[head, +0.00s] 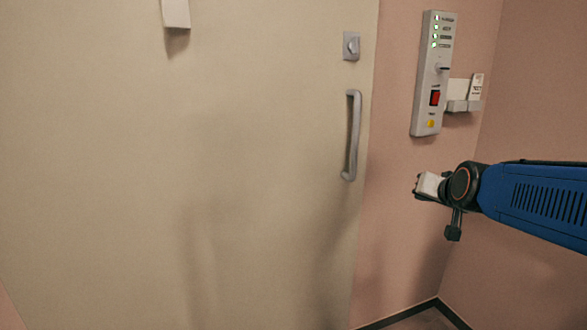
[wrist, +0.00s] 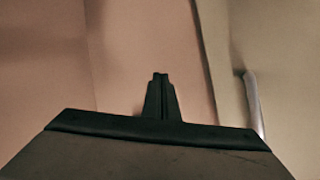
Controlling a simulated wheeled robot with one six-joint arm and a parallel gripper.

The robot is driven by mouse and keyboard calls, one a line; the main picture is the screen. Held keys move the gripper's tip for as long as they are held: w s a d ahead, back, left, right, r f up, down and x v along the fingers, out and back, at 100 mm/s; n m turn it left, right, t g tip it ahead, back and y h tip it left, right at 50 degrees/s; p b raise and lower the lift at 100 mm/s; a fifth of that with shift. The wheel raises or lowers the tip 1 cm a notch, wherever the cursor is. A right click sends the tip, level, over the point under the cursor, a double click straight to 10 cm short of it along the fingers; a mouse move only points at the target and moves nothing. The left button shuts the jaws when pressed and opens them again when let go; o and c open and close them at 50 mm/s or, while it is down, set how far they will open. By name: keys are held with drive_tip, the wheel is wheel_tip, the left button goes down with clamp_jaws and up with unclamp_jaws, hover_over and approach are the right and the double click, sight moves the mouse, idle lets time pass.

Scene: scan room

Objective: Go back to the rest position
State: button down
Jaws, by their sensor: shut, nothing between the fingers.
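My gripper (wrist: 161,78) shows in the wrist view with its two dark fingers closed together and nothing between them. In the head view my blue arm reaches in from the right edge, and my gripper (head: 418,187) is at its left end, below the wall panel and right of the door handle. It appears apart from the wall and the door, though the exact gap is hard to tell. The fingertips are small and partly hidden in the head view.
A beige door (head: 240,170) with a metal handle (head: 352,135) and a lock plate (head: 351,46) fills the left. A grey control panel (head: 432,75) with green lights and a red switch (head: 435,98) is on the pink wall. A small holder (head: 463,105) with a card sits beside it.

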drive_tip(key=s+a+f+n+g, duration=0.1)
drive_tip(key=s+f+g, duration=0.1)
drive_tip(key=s+f, duration=0.3)
drive_tip(key=s+a+f+n+g, duration=0.2)
drive_tip(key=s+f, duration=0.3)
drive_tip(key=s, duration=0.9)
drive_tip(key=s+a+f+n+g, duration=0.1)
drive_tip(key=s+f+g, duration=0.2)
drive_tip(key=s, duration=0.7)
wheel_tip(320, 180, down, 2)
drive_tip(key=shift+s+a+f+n+y, duration=0.15)
drive_tip(key=shift+a+f+n+y, duration=0.1)
drive_tip(key=shift+a+n+y, duration=0.15)
